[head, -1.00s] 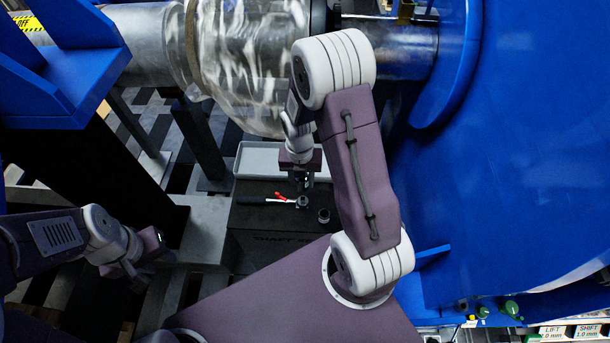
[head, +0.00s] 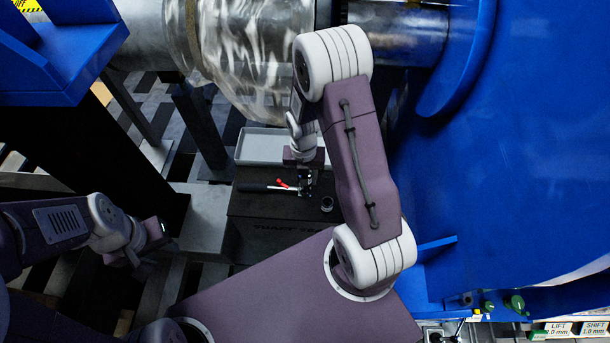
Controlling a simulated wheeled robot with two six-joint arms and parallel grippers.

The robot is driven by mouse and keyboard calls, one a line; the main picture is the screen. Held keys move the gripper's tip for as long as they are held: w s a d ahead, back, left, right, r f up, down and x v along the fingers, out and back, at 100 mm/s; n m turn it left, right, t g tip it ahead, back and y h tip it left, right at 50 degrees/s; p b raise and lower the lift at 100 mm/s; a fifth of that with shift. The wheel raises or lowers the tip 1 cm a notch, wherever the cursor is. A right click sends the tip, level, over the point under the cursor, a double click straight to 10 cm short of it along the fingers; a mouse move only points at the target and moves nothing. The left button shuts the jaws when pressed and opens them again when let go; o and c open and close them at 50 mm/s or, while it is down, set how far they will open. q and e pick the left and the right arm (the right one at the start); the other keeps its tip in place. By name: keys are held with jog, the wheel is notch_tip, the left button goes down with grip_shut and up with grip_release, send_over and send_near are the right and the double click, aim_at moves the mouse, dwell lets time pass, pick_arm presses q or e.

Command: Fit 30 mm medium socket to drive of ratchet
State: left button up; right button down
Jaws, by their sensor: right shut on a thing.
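The ratchet (head: 262,187) has a black handle and a red part. It lies flat on a dark box-like surface, its handle pointing left. My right gripper (head: 304,190) reaches down from above and is shut on the ratchet at its head end, which the fingers partly hide. A small dark round socket (head: 327,204) stands just right of the gripper, apart from the ratchet. Its size marking cannot be read. My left gripper (head: 160,245) is at the lower left, away from both; whether its fingers are open cannot be seen.
A grey tray (head: 262,148) sits behind the ratchet. The dark box (head: 275,212) bears faint lettering on its front. A large blue housing (head: 520,150) fills the right. A shaft with a translucent cover (head: 245,55) crosses above, and a blue bracket (head: 65,60) stands upper left.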

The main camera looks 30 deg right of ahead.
dwell(0.4)
jog(key=shift+p, duration=0.3)
jog(key=shift+r, duration=0.1)
dwell(0.4)
jog(key=shift+p, duration=0.35)
dwell(0.5)
jog(key=shift+f+b, duration=0.5)
jog(key=shift+f, duration=1.05)
dwell(0.3)
dwell(0.4)
